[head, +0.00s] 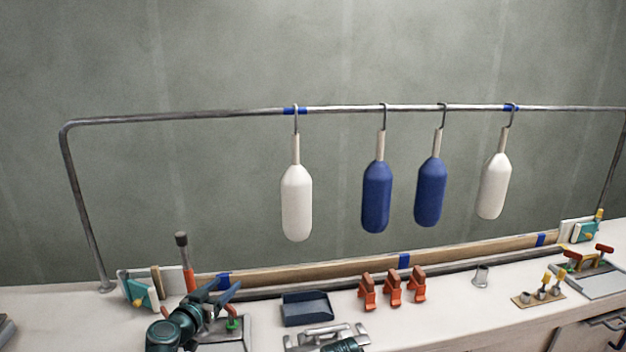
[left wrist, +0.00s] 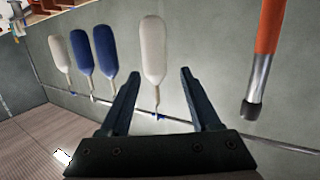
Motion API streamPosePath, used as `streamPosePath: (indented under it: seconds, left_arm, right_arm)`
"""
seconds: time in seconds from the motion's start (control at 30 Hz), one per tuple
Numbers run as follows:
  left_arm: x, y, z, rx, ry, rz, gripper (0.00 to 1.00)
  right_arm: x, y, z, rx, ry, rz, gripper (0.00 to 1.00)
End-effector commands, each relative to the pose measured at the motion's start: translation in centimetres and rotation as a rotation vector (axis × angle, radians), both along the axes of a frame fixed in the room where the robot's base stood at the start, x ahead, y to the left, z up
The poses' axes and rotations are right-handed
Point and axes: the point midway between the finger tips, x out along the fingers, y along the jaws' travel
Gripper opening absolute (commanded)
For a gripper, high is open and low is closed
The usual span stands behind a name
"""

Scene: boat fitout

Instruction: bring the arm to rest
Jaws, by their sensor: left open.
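My left gripper (head: 229,284) is low at the left of the head view, above the white worktop near an orange-handled tool. In the left wrist view my left gripper (left wrist: 160,72) has its two dark fingers spread apart with nothing between them. Its arm comes in at the bottom left of the head view. My right gripper does not show. A dark teal rounded piece at the bottom middle of the head view looks like part of my own arm.
Two white fenders (head: 297,203) (head: 495,187) and two blue ones (head: 376,197) (head: 431,192) hang from a metal rail (head: 210,115).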

Motion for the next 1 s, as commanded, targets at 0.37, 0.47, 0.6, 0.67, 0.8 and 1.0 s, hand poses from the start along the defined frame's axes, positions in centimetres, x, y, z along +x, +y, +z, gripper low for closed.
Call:
streamPosePath:
  seconds: [0.37, 0.47, 0.6, 0.67, 0.8, 1.0]
  left_arm:
    - [-11.7, -20.9, -11.0, 0.157, 0.804, -0.435, 0.63]
    - [-16.0, -21.8, -13.1, 0.266, 1.037, -0.380, 0.63]
    - [-20.3, -21.0, -14.0, 0.406, 1.251, -0.225, 0.63]
    - [-21.4, -20.5, -14.0, 0.451, 1.302, -0.157, 0.63]
    - [-22.8, -19.6, -13.8, 0.511, 1.361, -0.050, 0.63]
    - [-23.1, -19.3, -13.7, 0.524, 1.374, -0.017, 0.63]
  right_arm:
    - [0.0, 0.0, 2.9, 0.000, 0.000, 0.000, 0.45]
    - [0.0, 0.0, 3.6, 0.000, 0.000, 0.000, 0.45]
    - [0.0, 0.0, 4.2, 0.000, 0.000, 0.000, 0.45]
    - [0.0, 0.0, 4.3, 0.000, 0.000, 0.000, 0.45]
    - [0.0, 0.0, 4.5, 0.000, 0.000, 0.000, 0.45]
    - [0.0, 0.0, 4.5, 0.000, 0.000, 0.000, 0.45]
